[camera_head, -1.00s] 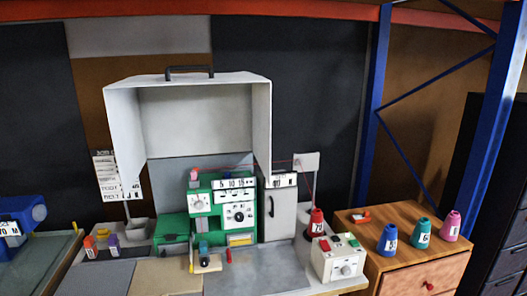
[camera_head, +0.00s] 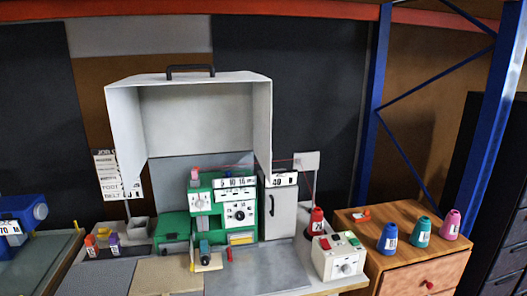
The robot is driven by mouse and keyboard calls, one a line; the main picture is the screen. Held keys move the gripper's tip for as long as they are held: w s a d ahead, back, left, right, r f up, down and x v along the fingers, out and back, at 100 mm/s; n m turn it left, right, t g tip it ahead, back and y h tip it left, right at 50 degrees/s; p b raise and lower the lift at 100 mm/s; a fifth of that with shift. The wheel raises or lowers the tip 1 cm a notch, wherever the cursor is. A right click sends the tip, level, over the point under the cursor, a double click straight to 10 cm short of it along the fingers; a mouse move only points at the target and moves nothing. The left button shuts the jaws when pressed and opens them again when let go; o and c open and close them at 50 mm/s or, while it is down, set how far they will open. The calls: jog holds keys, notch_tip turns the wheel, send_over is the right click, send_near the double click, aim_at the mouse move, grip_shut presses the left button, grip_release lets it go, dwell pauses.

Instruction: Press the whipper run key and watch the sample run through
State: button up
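The green whipper machine (camera_head: 222,212) stands on the bench under a raised white hood (camera_head: 197,120), with dials and number labels on its front. A white control box (camera_head: 338,258) to its right carries a red key (camera_head: 325,243), a green key (camera_head: 353,239) and a round knob (camera_head: 347,268). Which key is the run key cannot be read. A small tan piece (camera_head: 209,263), perhaps the sample, lies at the foot of the machine beside a dark blue part. Red thread runs from a red cone (camera_head: 317,224) over a guide plate (camera_head: 306,160) towards the machine. My gripper is not in view.
A wooden drawer cabinet (camera_head: 410,262) at right holds blue (camera_head: 388,241), teal (camera_head: 421,234) and pink (camera_head: 451,226) cones. A grey cabinet (camera_head: 280,212) stands beside the machine. Small spools (camera_head: 91,245) sit at left. Grey and tan mats cover the bench front, which looks clear.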

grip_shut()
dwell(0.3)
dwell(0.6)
